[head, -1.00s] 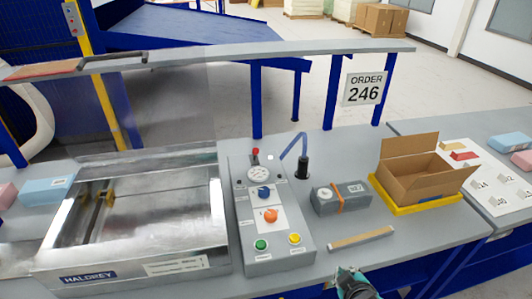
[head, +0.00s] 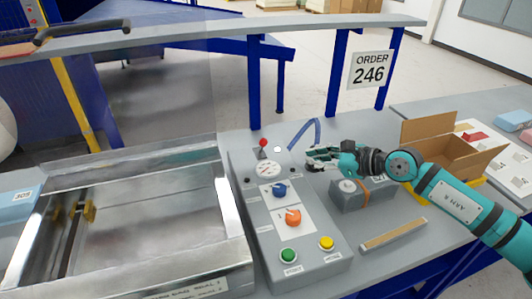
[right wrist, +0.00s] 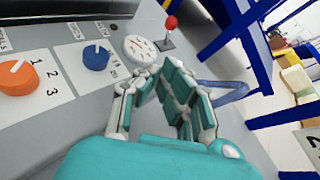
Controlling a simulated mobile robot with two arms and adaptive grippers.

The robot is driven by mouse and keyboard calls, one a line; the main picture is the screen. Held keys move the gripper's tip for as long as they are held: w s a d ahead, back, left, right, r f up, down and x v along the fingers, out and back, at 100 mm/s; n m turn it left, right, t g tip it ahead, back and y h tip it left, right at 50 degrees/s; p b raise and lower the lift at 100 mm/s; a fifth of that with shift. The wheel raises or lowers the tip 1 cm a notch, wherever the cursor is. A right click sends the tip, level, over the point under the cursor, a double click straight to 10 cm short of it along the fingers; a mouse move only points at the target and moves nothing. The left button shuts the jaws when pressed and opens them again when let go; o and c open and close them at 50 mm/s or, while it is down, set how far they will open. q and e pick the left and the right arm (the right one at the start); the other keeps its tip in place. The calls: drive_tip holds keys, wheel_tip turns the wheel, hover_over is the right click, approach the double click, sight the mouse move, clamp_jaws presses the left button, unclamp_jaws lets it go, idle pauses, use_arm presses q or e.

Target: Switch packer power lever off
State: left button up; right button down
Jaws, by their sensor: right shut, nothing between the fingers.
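The power lever, a short metal stem with a red ball knob (head: 263,143), stands upright at the far end of the grey control panel (head: 262,237). It also shows in the right wrist view (right wrist: 171,22), beyond my fingers. My right gripper (head: 311,159) is shut and empty, to the right of the lever and apart from it, beside the round gauge (head: 266,169). In the right wrist view my gripper (right wrist: 160,70) points toward the gauge and the lever. My left gripper is not in view.
The panel also has a blue knob (head: 281,190), an orange knob (head: 292,217), a green button (head: 289,255) and a yellow button (head: 326,243). A blue curved tube (head: 305,130) rises behind my right gripper. A grey box (head: 350,201) sits under my right arm.

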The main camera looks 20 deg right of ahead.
sight(262, 147)
drive_tip(key=p+x, duration=0.1)
drive_tip(key=x, duration=0.2)
drive_tip(key=p+x, duration=0.1)
drive_tip(key=x, duration=0.2)
drive_tip(key=p+x, duration=0.1)
drive_tip(key=x, duration=0.2)
drive_tip(key=shift+w+d+f, duration=0.25)
drive_tip(key=shift+f, duration=0.1)
drive_tip(key=shift+w+a+r+h+p, duration=0.3)
drive_tip(key=shift+w+a+r+p, duration=0.15)
drive_tip(key=shift+w+a+p, duration=0.45)
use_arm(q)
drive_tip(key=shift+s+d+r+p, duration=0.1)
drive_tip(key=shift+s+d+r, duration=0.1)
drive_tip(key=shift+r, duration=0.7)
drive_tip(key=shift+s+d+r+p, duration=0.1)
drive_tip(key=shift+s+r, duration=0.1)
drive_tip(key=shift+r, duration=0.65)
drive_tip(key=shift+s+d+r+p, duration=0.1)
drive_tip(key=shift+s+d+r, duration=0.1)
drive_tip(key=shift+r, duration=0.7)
use_arm(e)
drive_tip(key=shift+w+a, duration=0.25)
drive_tip(key=shift+a, duration=0.2)
drive_tip(key=shift+r, duration=0.1)
